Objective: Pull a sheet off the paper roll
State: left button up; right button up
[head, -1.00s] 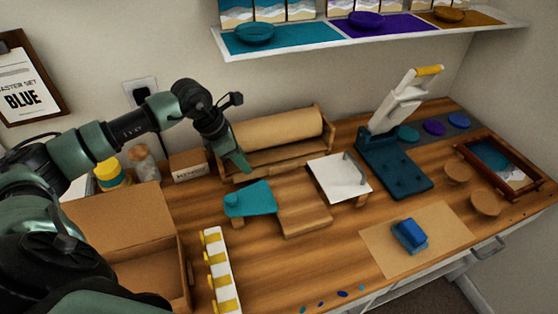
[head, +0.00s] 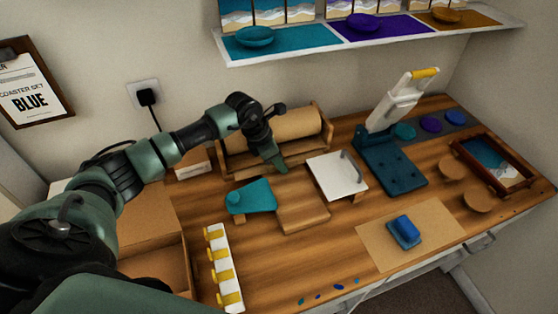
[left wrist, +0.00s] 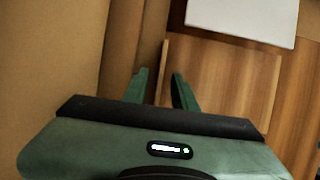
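The brown paper roll (head: 298,124) lies in a wooden holder (head: 232,168) at the back of the table, against the wall. My left gripper (head: 280,165) points down in front of the roll, by the holder's front edge. In the left wrist view, the two green fingers of my left gripper (left wrist: 160,90) are apart, with a wooden edge showing beyond the gap. The brown surface of the roll (left wrist: 50,45) fills the left side of that view. I see no sheet held between the fingers. My right gripper is not in view.
A wooden board (head: 303,208) and a white panel with a handle (head: 332,176) are just in front of the holder. A teal piece (head: 252,196) lies left of them. A dark teal press (head: 392,165) stands to the right. A blue block (head: 405,230) sits on a brown sheet (head: 430,232).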

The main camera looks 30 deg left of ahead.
pick_arm(q)
grip_shut()
dwell(1.4)
